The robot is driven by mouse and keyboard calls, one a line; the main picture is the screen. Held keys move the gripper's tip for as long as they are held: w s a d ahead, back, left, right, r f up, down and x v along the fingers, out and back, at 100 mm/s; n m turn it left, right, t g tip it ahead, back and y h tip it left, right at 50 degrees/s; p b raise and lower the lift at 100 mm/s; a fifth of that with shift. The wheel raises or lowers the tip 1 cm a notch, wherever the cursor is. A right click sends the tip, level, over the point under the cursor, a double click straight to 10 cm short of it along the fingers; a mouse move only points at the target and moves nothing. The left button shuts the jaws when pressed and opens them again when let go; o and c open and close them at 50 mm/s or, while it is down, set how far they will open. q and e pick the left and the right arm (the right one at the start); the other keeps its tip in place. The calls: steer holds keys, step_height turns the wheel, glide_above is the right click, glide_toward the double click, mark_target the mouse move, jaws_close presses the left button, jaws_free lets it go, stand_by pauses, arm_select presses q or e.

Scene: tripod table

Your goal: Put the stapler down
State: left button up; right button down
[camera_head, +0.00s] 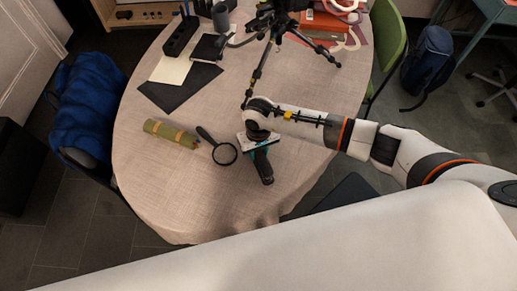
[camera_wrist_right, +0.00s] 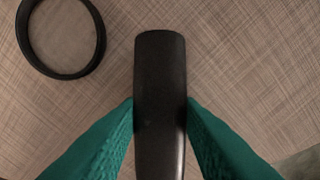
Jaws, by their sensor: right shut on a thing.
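The black stapler (camera_head: 265,171) is at the front part of the round table, under my right gripper. In the right wrist view the stapler (camera_wrist_right: 160,95) is a long dark bar between two teal fingers. My right gripper (camera_head: 260,150) is shut on it, with a finger against each side (camera_wrist_right: 160,125). I cannot tell whether the stapler touches the cloth. The left gripper is not in view.
The table (camera_head: 200,215) has a beige cloth. A magnifying glass (camera_head: 224,153) lies just left of the stapler, and its ring (camera_wrist_right: 62,70) shows in the wrist view. A green roll (camera_head: 171,133) lies further left. A tripod (camera_head: 285,30) stands behind. The front left cloth is clear.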

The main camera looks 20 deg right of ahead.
steer(key=shift+f+b, duration=0.15)
steer(key=shift+b, duration=0.2)
steer(key=c, duration=1)
jaws_free()
steer(key=shift+r+p, duration=0.3)
steer(key=shift+p, duration=0.15)
steer(key=shift+w+r+b, duration=0.1)
steer(key=shift+r+b, duration=0.2)
step_height(320, 180, up, 11)
steer(key=b, duration=0.2)
steer(key=shift+r+b, duration=0.1)
steer(key=shift+b, duration=0.25)
